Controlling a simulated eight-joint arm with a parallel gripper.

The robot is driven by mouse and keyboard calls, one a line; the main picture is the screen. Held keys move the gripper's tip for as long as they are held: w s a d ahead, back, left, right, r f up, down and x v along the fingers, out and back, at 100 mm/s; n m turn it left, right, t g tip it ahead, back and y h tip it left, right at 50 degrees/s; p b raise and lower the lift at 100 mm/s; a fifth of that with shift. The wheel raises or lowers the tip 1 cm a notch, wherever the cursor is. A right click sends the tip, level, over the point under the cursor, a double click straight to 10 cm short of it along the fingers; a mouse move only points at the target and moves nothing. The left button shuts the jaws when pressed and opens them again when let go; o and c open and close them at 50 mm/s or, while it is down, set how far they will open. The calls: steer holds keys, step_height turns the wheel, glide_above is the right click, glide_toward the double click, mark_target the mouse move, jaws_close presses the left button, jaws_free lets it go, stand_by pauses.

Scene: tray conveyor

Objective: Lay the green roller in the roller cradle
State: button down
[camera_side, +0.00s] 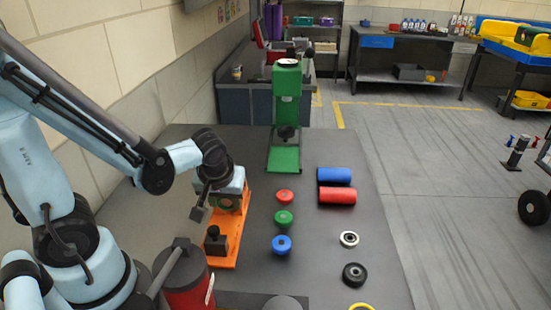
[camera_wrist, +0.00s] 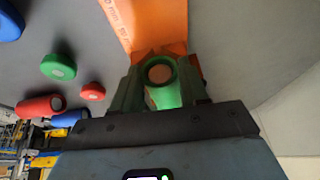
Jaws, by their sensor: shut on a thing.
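The green roller (camera_wrist: 160,71) shows end-on in the wrist view, between the two fingers of my gripper (camera_wrist: 161,85), which is shut on it. In the side view my gripper (camera_side: 230,190) is low over the far part of an orange fixture (camera_side: 228,243), which I take for the roller cradle. The cradle (camera_wrist: 150,22) also shows in the wrist view, with orange parts close around the roller. Most of the roller is hidden by my gripper in the side view. I cannot tell whether it touches the cradle.
A blue roller (camera_side: 335,175) and a red roller (camera_side: 337,196) lie to the right. Red (camera_side: 285,196), green (camera_side: 284,218) and blue (camera_side: 282,244) pucks stand between. A green press (camera_side: 287,110) stands behind. A red container (camera_side: 187,283) is at the front.

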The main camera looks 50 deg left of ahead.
steer(key=shift+f, duration=0.25)
steer(key=c, duration=0.7)
jaws_free()
steer(key=shift+o, duration=1)
steer(key=shift+w+d, duration=0.1)
steer(key=shift+r, duration=0.1)
steer(key=v, duration=1.2)
steer(key=w+m+t+h, duration=0.1)
steer(key=m, duration=0.2)
steer(key=w+d+m+t+h, duration=0.1)
steer(key=m, duration=0.2)
steer(key=w+m+t+h, duration=0.1)
steer(key=m+t, duration=0.1)
steer(key=m, duration=0.1)
steer(key=shift+w+d+f+h, duration=0.25)
steer(key=shift+w+d+h, duration=0.05)
steer(key=shift+w, duration=0.05)
